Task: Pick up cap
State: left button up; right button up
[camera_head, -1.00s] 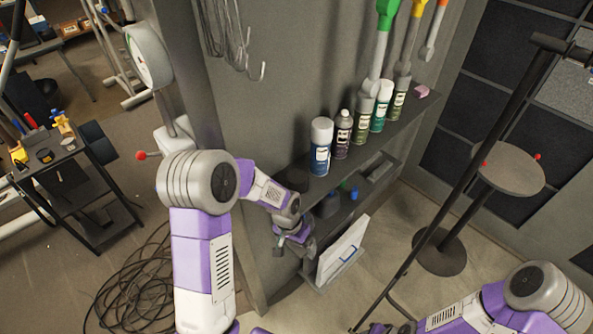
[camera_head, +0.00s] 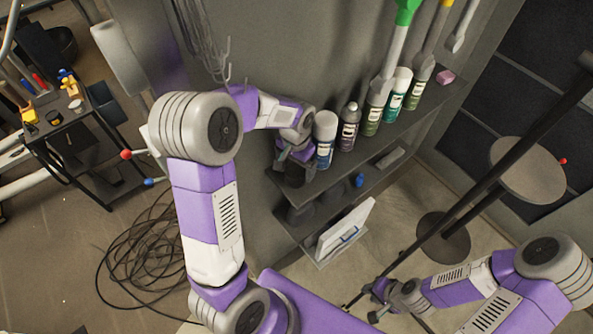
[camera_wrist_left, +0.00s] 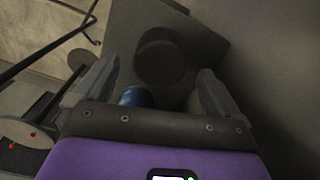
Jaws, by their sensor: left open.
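A dark round thing, which looks like the cap (camera_wrist_left: 165,62), sits on the dark shelf beyond my left fingers in the left wrist view. It is dim, so its details are hard to tell. In the head view a dark shape, likely the cap (camera_head: 293,180), shows at the shelf's left end under my left gripper (camera_head: 290,166). My left gripper (camera_wrist_left: 152,88) is open and empty, its fingers apart on either side of the view of the cap. My right gripper (camera_head: 376,303) is low at the right; its fingers are too small to read.
A blue and white spray can (camera_head: 325,140) stands right beside my left gripper; its blue side (camera_wrist_left: 137,97) shows near the fingers. More cans (camera_head: 375,107) line the upper shelf. The grey wall is close behind. A stand with a round top (camera_head: 528,170) is at right.

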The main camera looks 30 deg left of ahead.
aim_at(295, 170)
pick_arm(q)
notch_tip(295, 170, down, 4)
jog(key=shift+f, duration=0.15)
jog(key=c, duration=1)
